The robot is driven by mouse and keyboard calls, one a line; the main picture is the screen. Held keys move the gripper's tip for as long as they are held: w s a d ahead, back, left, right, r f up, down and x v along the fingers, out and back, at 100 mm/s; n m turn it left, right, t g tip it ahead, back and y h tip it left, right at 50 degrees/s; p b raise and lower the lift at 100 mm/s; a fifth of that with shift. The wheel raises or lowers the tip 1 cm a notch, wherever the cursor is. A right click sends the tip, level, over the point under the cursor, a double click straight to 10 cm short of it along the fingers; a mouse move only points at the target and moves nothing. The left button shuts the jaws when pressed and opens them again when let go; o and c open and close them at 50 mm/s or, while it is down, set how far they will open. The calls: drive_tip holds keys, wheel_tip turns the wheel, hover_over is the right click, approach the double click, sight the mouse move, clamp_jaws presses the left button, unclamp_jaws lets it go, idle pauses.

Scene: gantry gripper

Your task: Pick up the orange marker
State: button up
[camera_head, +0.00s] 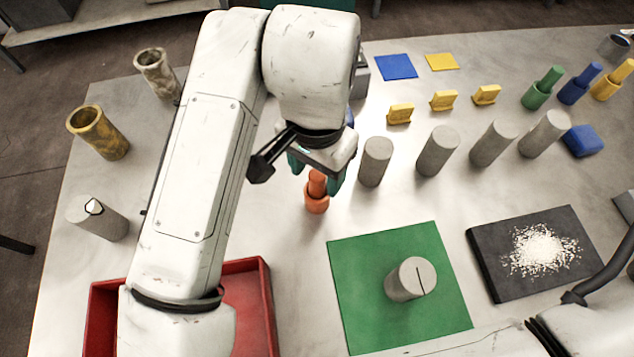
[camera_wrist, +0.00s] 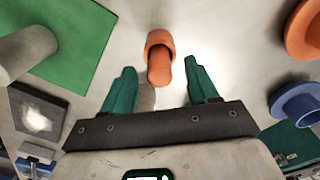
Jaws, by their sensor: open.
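The orange marker (camera_head: 317,194) stands upright on the grey table, with a wide base and a narrower top. In the head view it is just below my gripper (camera_head: 315,172), whose arm hides part of the area around it. In the wrist view the marker (camera_wrist: 159,57) lies beyond and between the tips of my two green fingers (camera_wrist: 163,80). The fingers are spread apart, with nothing held between them. The marker appears clear of both fingers.
A green mat (camera_head: 345,290) with a slotted grey cylinder (camera_head: 408,280) is right of a red tray (camera_head: 262,290). Several grey cylinders (camera_head: 375,162) stand right of my gripper. A dark board (camera_head: 490,265) bears white grains. Brown cups (camera_head: 100,133) stand at left.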

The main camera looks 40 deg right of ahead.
drive_tip(key=shift+f, duration=1.15)
clamp_jaws()
